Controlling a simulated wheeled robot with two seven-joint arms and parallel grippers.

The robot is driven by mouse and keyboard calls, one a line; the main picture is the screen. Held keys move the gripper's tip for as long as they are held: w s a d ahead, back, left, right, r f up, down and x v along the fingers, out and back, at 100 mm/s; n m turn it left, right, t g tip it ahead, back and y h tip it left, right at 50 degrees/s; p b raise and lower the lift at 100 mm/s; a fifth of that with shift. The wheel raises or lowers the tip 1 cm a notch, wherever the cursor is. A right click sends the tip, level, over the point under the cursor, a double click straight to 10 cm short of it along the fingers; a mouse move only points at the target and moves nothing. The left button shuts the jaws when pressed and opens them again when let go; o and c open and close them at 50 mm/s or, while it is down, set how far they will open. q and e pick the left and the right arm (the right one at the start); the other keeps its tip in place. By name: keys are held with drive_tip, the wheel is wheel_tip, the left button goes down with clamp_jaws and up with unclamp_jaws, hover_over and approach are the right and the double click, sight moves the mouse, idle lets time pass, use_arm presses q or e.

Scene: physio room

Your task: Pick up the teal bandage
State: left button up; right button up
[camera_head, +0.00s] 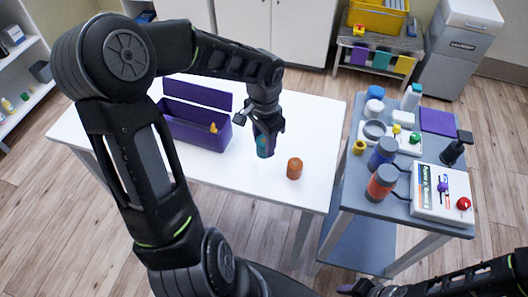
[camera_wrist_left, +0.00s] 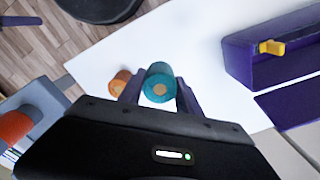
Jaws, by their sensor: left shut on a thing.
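The teal bandage (camera_head: 263,147) is a small roll above the white table, between the fingers of my left gripper (camera_head: 265,138). In the left wrist view the teal bandage (camera_wrist_left: 159,84) shows its round end with an orange-tan core, with a purple finger on each side. My left gripper (camera_wrist_left: 160,95) is shut on it. I cannot tell whether the roll touches the table. My right gripper (camera_head: 358,288) is at the bottom edge of the head view, partly cut off, and its fingers are not clear.
An orange roll (camera_head: 294,168) stands on the white table (camera_head: 245,178), right of the teal one. An open purple box (camera_head: 196,132) is left of the gripper. A grey cart (camera_head: 350,197) with bottles and small items stands at right. The table's front right is clear.

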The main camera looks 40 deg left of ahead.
use_arm(q)
drive_tip(key=shift+r, duration=1.45)
